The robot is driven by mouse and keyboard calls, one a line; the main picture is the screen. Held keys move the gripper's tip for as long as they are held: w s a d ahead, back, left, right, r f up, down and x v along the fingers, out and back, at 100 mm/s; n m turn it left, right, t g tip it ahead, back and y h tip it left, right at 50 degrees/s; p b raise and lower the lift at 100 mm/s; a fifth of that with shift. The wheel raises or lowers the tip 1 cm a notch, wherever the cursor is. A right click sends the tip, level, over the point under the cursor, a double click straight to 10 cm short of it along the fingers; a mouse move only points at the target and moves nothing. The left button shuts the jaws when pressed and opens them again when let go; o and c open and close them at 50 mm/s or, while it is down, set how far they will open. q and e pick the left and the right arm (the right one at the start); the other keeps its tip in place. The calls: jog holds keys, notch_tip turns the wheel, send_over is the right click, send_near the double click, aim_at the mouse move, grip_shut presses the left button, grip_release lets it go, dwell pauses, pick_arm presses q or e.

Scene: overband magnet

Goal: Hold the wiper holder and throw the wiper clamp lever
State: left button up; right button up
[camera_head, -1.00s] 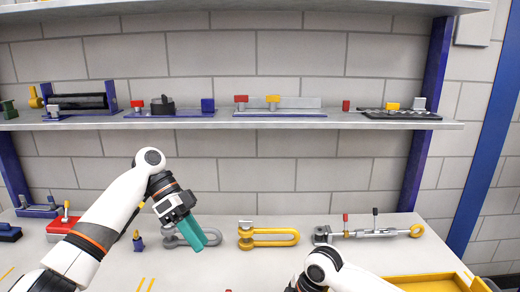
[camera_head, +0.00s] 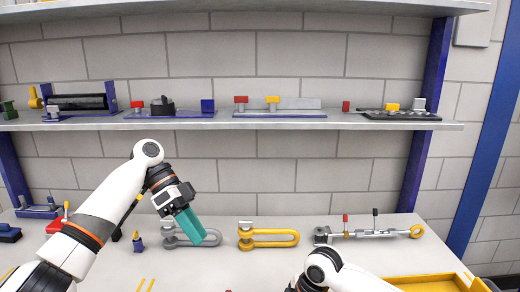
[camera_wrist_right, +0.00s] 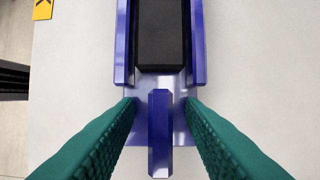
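In the right wrist view, a glossy blue holder (camera_wrist_right: 121,45) has two side rails with a black block (camera_wrist_right: 162,35) between them. A narrow blue bar (camera_wrist_right: 160,135), possibly the clamp lever, extends from below the block toward the camera. My right gripper (camera_wrist_right: 161,104) is open, its teal fingers on either side of the bar with gaps. In the head view the right fingers and this holder are out of frame. My left gripper (camera_head: 192,226) hangs over the back of the table, teal fingers pointing down and right; they overlap, so their gap is hidden.
A grey shackle (camera_head: 172,240), a yellow shackle (camera_head: 268,238) and a turnbuckle (camera_head: 370,233) lie along the table's back. A yellow tray (camera_head: 430,283) is at front right. A shelf (camera_head: 240,124) above holds several fixtures. The table's middle is fairly clear.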

jog(key=a+p+v, duration=0.2)
jog(key=p+v, duration=0.7)
jog(key=v, duration=1)
jog(key=shift+r+p, duration=0.35)
jog(key=shift+r, duration=0.3)
